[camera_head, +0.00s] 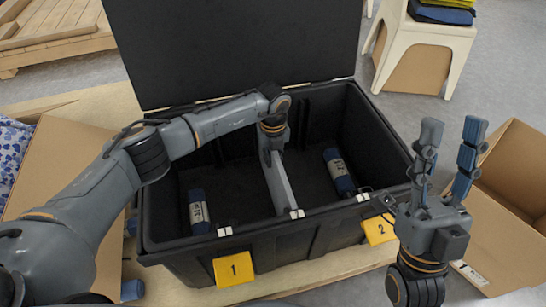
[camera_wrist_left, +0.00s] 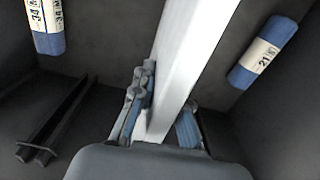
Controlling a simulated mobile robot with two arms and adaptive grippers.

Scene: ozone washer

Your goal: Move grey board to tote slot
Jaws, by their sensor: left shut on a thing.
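The grey board (camera_head: 282,185) is inside the black tote (camera_head: 290,240), between two blue rolls, with its near end close to the front wall. My left gripper (camera_head: 273,148) reaches down into the tote and is shut on the board. In the left wrist view the board (camera_wrist_left: 190,50) looks pale and runs up between the fingers of the left gripper (camera_wrist_left: 163,115). A pair of dark parallel rails, perhaps a slot (camera_wrist_left: 55,120), shows left of it. Whether the board sits in any slot I cannot tell. My right gripper (camera_head: 452,130) is open and empty, fingers up, right of the tote.
A blue roll (camera_head: 198,212) lies left of the board and another (camera_head: 339,170) right of it. Yellow tags 1 (camera_head: 234,269) and 2 (camera_head: 379,229) are on the tote's front. The lid (camera_head: 235,45) stands open behind. An open cardboard box (camera_head: 515,225) is at right.

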